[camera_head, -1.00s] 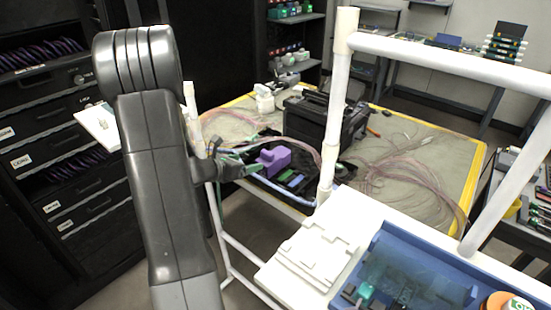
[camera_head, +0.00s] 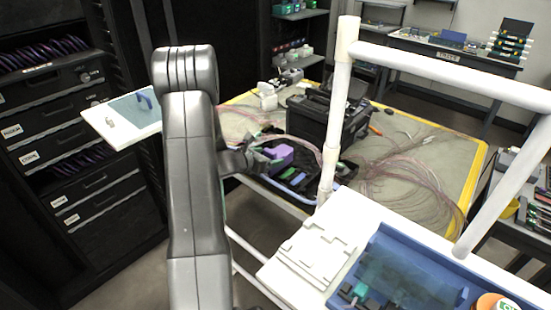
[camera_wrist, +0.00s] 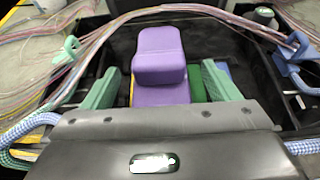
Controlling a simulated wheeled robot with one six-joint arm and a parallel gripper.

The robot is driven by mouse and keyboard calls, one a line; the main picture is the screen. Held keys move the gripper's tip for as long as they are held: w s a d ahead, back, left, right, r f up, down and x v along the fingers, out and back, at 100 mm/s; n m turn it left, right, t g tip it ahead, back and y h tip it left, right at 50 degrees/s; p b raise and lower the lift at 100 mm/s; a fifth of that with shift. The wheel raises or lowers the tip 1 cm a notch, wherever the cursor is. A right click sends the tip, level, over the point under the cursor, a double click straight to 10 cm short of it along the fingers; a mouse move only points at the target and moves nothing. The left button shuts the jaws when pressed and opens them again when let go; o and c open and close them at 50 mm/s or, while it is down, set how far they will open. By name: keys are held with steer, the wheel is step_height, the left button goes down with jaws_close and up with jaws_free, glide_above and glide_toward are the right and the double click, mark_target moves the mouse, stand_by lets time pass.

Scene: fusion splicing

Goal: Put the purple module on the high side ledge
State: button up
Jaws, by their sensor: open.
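The purple module (camera_head: 281,156) sits in a black tray (camera_head: 318,180) on the mat-covered table. In the wrist view the purple module (camera_wrist: 160,62) stands upright between the two green fingers of my gripper (camera_wrist: 161,84). The fingers are open, one on each side, with a visible gap to the module. In the head view my gripper (camera_head: 264,160) is at the module's left side and partly covers it. A raised white ledge (camera_head: 103,128) with a grey-blue pad and a blue handle stands at the left, seen behind my arm.
Bundles of thin fibres (camera_head: 410,170) lie across the table, and cables arch close over the module. A black case (camera_head: 318,122) stands behind the tray. A blue tray (camera_head: 440,262) lies at the front right.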

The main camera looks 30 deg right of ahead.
mark_target(284, 152)
steer(key=shift+p+x, duration=0.4)
steer(key=shift+x, duration=1.3)
steer(key=c, duration=1.3)
steer(key=shift+r, duration=0.1)
